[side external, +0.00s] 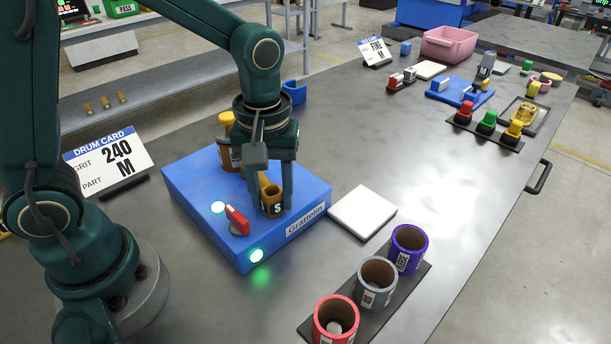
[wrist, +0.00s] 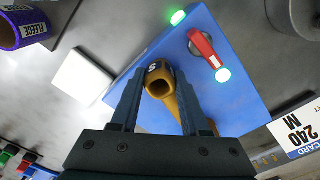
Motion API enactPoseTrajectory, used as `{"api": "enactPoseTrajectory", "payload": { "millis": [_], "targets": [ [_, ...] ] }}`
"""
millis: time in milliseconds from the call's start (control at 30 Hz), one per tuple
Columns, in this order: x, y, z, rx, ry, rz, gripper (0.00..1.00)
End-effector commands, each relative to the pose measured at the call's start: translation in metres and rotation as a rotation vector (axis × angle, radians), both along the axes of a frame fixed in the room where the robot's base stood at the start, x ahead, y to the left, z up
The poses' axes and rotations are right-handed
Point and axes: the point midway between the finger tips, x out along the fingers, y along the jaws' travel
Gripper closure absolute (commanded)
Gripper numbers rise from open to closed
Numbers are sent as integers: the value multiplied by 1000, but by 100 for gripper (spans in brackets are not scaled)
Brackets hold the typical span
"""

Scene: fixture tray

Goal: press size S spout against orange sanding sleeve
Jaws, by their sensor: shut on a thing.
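My gripper (side external: 271,200) is shut on an ochre spout (side external: 272,190) marked S, just above or on the top of a blue machine box (side external: 190,186). In the wrist view the spout (wrist: 162,82) sits between the two fingers, its open mouth visible and a narrower part running back between them. An upright drum (side external: 230,158), brownish-orange with a yellow-orange top, stands on the box behind my gripper. It is partly hidden, and I cannot tell whether it is the orange sleeve. A gap shows between it and the spout in the side view, but contact is unclear.
The box has a red lever (side external: 237,219) and a lit green lamp (side external: 257,255). A white pad (side external: 363,212) lies beside it. Red (side external: 335,318), grey (side external: 375,283) and purple (side external: 409,249) sleeves stand on a dark rack. A card (side external: 108,163) reads 240, M.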

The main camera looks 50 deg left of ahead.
Motion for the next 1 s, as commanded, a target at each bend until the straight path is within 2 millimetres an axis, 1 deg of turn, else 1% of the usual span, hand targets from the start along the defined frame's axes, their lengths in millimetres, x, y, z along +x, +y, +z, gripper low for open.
{"api": "enactPoseTrajectory", "payload": {
  "millis": [433,1000],
  "targets": [
    [2,8,0,0,-1,1,100],
    [2,11,0,5,-2,-1,100]
  ]
}}
